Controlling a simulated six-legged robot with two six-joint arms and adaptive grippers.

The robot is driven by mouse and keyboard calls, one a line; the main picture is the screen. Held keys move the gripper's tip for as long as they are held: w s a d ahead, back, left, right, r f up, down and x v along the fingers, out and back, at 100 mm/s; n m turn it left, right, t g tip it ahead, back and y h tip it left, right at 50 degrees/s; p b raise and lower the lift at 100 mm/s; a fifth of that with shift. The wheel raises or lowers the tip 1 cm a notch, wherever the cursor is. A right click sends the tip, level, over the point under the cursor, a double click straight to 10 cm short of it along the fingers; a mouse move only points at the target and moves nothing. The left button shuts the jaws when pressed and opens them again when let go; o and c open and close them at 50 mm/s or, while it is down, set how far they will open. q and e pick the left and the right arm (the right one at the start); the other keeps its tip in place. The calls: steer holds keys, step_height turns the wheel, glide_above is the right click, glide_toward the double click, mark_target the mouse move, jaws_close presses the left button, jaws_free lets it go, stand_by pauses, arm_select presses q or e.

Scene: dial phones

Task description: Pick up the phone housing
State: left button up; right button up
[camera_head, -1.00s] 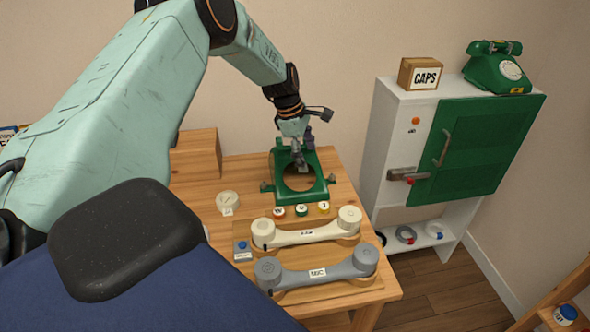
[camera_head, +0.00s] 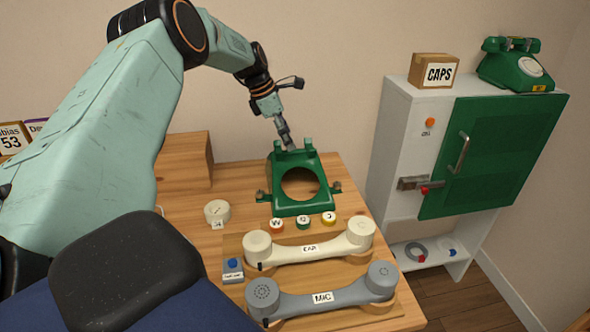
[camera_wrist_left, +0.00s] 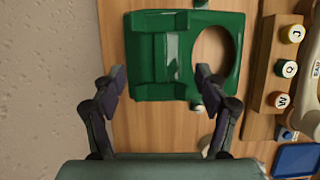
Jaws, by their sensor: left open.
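The green phone housing (camera_head: 304,208), with a large round hole and two cradle prongs at its back, sits on the wooden table. My left gripper (camera_head: 287,141) is open at the back edge of the housing, close to the prongs. My right gripper is out of view.
In front lie a cream handset (camera_head: 310,247), a grey handset (camera_head: 325,300), several small lettered caps (camera_head: 303,222) and a round cream part (camera_head: 217,212). A wooden block (camera_head: 185,160) stands behind left. A white cabinet (camera_head: 400,140) with a green door stands right.

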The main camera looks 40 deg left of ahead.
arm_select(q)
steer(key=b+x, duration=0.1)
steer(key=x, duration=0.3)
steer(key=shift+f, duration=0.3)
steer(key=shift+r, duration=0.1)
steer(key=c, duration=0.5)
jaws_close()
